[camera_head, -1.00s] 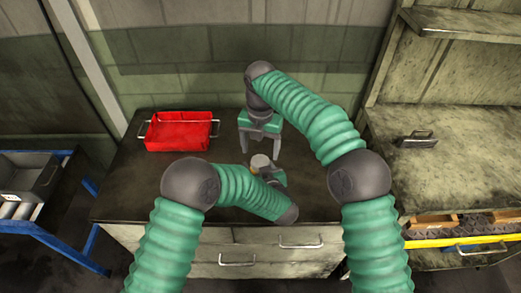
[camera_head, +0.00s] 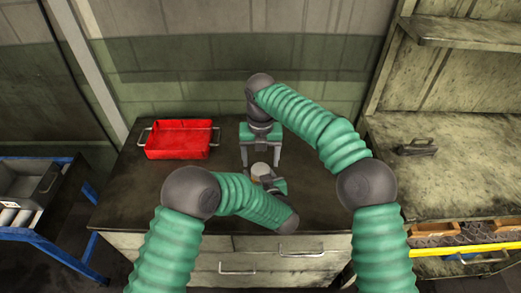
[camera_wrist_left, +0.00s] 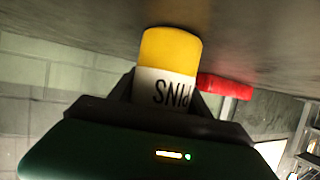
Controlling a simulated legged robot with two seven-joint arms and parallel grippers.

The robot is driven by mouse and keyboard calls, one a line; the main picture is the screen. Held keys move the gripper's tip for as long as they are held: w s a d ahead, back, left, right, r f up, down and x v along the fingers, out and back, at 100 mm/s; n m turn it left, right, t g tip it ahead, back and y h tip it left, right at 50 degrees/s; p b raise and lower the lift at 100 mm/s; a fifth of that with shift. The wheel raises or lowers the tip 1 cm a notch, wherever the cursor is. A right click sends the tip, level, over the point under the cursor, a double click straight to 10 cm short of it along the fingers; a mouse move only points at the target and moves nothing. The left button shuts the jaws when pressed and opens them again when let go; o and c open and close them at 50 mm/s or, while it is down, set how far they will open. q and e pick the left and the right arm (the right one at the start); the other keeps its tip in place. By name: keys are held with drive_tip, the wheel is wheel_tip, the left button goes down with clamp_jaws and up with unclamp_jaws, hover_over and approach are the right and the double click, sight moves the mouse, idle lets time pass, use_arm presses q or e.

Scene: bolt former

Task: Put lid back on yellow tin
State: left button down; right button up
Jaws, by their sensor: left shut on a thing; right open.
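The yellow tin (camera_wrist_left: 170,50) with a white label reading "PINS" is between the fingers of my left gripper (camera_wrist_left: 165,95) in the left wrist view. The lettering is upside down there. In the head view, a pale round top (camera_head: 260,168) shows at the left gripper (camera_head: 268,181), over the table. I cannot tell whether this is the lid or the tin's own top. My right gripper (camera_head: 260,160) points down with its fingers spread, just behind and above the pale top. No separate lid can be made out.
A red tray (camera_head: 180,152) with handles is at the back left of the dark table (camera_head: 125,190). It also shows in the left wrist view (camera_wrist_left: 225,86). A dark handled object (camera_head: 416,147) lies on the right bench. Drawers (camera_head: 240,262) are below the table's front edge.

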sight(261, 169)
drive_tip(key=shift+f, duration=1.8)
drive_tip(key=shift+c, duration=0.2)
drive_tip(key=c, duration=1.4)
drive_tip(key=m, duration=0.3)
drive_tip(key=shift+c, duration=0.2)
drive_tip(key=o, duration=1.6)
drive_tip(key=shift+c, duration=0.2)
drive_tip(key=shift+r, duration=2.3)
